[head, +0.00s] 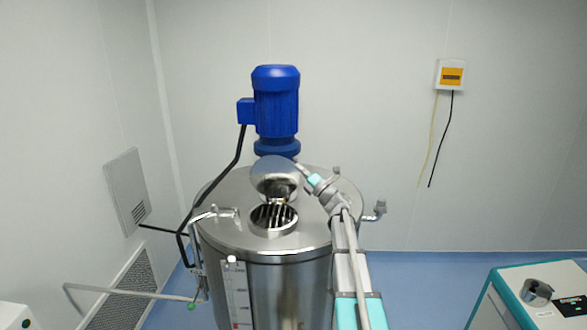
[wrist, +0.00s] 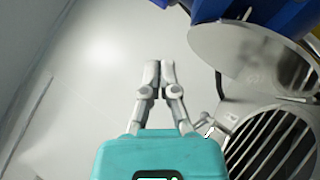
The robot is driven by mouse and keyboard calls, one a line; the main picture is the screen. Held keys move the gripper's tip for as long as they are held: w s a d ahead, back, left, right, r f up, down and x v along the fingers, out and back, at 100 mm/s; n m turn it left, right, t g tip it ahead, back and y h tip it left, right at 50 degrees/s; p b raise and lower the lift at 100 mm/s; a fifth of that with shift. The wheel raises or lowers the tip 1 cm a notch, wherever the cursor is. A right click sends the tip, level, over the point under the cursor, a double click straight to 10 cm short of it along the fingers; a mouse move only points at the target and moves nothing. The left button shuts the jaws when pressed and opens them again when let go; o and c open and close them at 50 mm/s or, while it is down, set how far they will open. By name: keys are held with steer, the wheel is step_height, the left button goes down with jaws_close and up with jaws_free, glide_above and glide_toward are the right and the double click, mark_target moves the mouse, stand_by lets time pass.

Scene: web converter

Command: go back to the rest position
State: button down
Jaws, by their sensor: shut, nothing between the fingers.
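My gripper (head: 298,166) is over the top of the steel tank (head: 225,205) in the head view, just right of the raised round lid and below the blue motor. In the wrist view my gripper (wrist: 160,66) has its grey fingers together with nothing between them. The round lid (head: 277,176) stands up from the hatch (head: 273,231), whose dark slotted grate is exposed. In the wrist view the lid (wrist: 245,55) and the slotted grate (wrist: 278,145) are right of the fingers, apart from them.
A blue motor (head: 276,105) stands on the tank top, with a black cable at its left. Pipe fittings (head: 375,210) stick out at the tank's right rim. A teal-and-white machine (head: 510,300) is at the lower right. Blue floor (head: 430,280) lies clear between it and the tank.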

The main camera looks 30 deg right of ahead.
steer(key=shift+s+d, duration=0.1)
steer(key=shift+s, duration=0.05)
stand_by(0.3)
steer(key=s+a+f+n+g+y+b, duration=0.1)
steer(key=s+a+f+n+g+b, duration=0.3)
steer(key=a+f+n, duration=0.45)
steer(key=s+a+f+n+g+b, duration=0.25)
steer(key=a+f+n+g, duration=0.25)
steer(key=a+f+n, duration=0.35)
steer(key=s+a+f+n+g+y+b, duration=0.1)
steer(key=s+a+f+n+g+b, duration=0.3)
steer(key=a+f+n, duration=0.5)
steer(key=s+a+f+n+g+h+b, duration=0.2)
steer(key=s+f+n+g+h+b, duration=0.6)
steer(key=s+f+n, duration=1)
steer(key=s+f+h, duration=0.1)
steer(key=s+h, duration=0.1)
steer(key=s, duration=0.1)
steer(key=shift+a+h, duration=0.3)
